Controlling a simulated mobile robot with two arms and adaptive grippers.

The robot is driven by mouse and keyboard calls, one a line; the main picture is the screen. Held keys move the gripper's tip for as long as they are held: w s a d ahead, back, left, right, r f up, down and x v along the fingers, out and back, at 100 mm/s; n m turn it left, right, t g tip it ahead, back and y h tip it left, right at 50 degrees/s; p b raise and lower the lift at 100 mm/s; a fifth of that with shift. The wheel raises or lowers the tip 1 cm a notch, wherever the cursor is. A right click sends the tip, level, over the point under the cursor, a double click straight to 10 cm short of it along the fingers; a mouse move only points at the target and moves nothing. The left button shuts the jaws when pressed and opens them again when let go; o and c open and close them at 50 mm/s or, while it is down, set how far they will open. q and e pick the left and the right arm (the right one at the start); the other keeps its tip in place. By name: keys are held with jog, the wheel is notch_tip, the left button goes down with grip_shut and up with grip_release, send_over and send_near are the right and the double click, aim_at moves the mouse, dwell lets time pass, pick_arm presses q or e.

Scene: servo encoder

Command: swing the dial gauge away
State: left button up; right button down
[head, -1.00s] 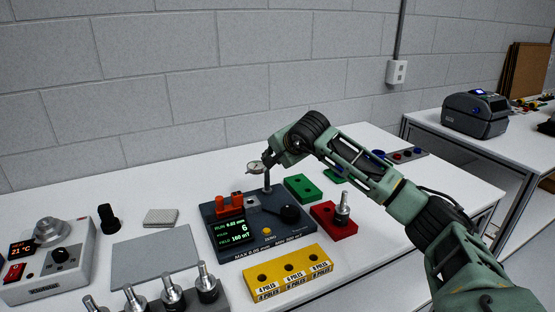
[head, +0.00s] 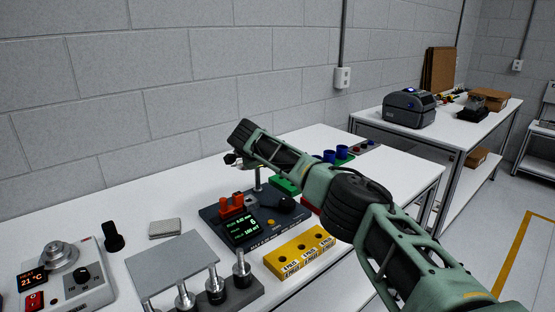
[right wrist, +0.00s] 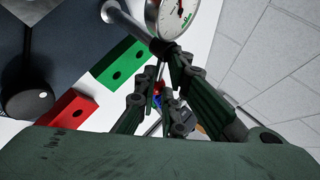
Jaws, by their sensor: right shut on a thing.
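The dial gauge (right wrist: 172,14) shows its round white face at the top of the right wrist view, at the end of an arm from a metal post. In the head view the post (head: 258,178) rises from the dark tester (head: 232,228) with its lit green display, and the gauge is mostly hidden by my gripper. My right gripper (head: 236,160) is at the top of the post, shut on the gauge at its edge. In the right wrist view the fingers (right wrist: 162,64) reach up to the gauge's rim. My left gripper is not in view.
A yellow block (head: 299,252) with holes lies in front of the tester. Green (right wrist: 120,64) and red (right wrist: 70,118) blocks lie beside it. Several metal-stemmed pieces (head: 215,284) stand at the front. A heater box (head: 62,276) stands at left. The table's back is mostly clear.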

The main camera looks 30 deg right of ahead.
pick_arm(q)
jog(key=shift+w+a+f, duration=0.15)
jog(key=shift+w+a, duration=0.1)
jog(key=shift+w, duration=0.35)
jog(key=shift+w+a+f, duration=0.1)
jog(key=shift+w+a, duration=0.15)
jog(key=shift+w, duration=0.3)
pick_arm(e)
jog(key=shift+s+a+f+m+g+h, duration=0.1)
jog(key=shift+f+m+g+h, duration=0.05)
jog(key=shift+m+g+h, duration=0.55)
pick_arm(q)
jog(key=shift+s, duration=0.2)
